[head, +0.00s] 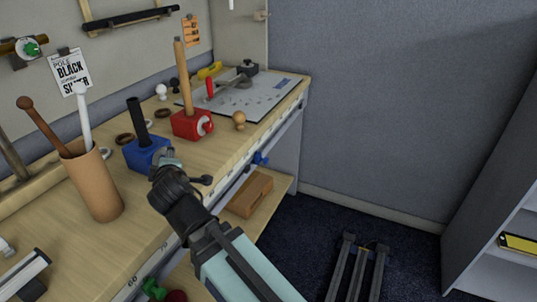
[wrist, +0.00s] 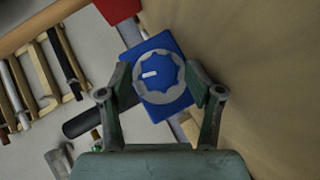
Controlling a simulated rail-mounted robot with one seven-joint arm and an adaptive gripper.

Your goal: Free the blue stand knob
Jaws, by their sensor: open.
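The blue stand (head: 138,157) is a blue block with a black pole, standing on the bench near its front edge. In the wrist view its blue face (wrist: 182,104) fills the middle, and the knob (wrist: 153,71) shows as a scalloped grey ring around a blue centre with a white mark. My gripper (wrist: 158,82) is open, with one finger on each side of the knob; I cannot tell whether they touch it. In the head view my gripper (head: 168,160) is at the front of the blue stand and hides its knob.
A red stand (head: 186,125) with a wooden pole stands just behind the blue one. A brown cup (head: 95,185) holding rods stands to the left. A wooden ball piece (head: 239,120) and a grey board (head: 262,98) are farther back. A lower shelf holds a wooden block (head: 250,193).

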